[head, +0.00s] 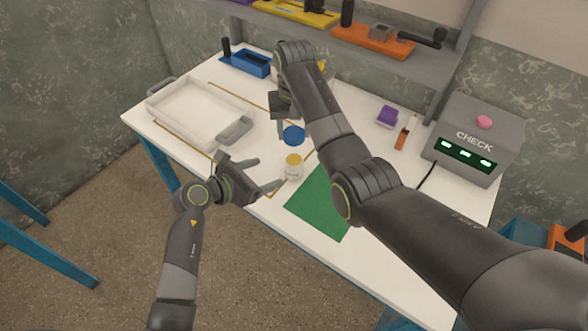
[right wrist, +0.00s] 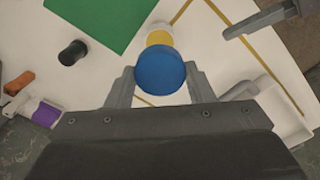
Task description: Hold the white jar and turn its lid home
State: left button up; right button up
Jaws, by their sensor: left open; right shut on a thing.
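The white jar (head: 293,172) stands upright on the white table, left of the green mat, its top yellow. In the right wrist view the jar's yellow top (right wrist: 158,37) shows partly behind the blue lid (right wrist: 160,72). My right gripper (head: 286,130) is shut on the blue lid (head: 293,136) and holds it apart from the jar, on the jar's far side in the head view. My left gripper (head: 270,172) is open, its fingers pointing at the jar from the left, with the jar just past the fingertips. My right forearm hides part of the table.
A white tray (head: 157,108) lies at the table's left. The green mat (head: 318,210) is at the front. A purple block (head: 387,117), an orange item (head: 402,138) and the CHECK box (head: 474,136) are at right. A black cylinder (right wrist: 72,52) shows in the right wrist view.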

pick_arm(q)
jog(key=shift+w+d, duration=0.1)
jog(key=x, duration=1.1)
jog(key=shift+w+d+f, duration=0.15)
jog(key=shift+w+d, duration=0.1)
jog(key=shift+c, duration=0.2)
jog(key=c, duration=1.4)
pick_arm(e)
send_over(294, 160)
jog(key=shift+w+f, duration=0.1)
jog(key=shift+f, duration=2.4)
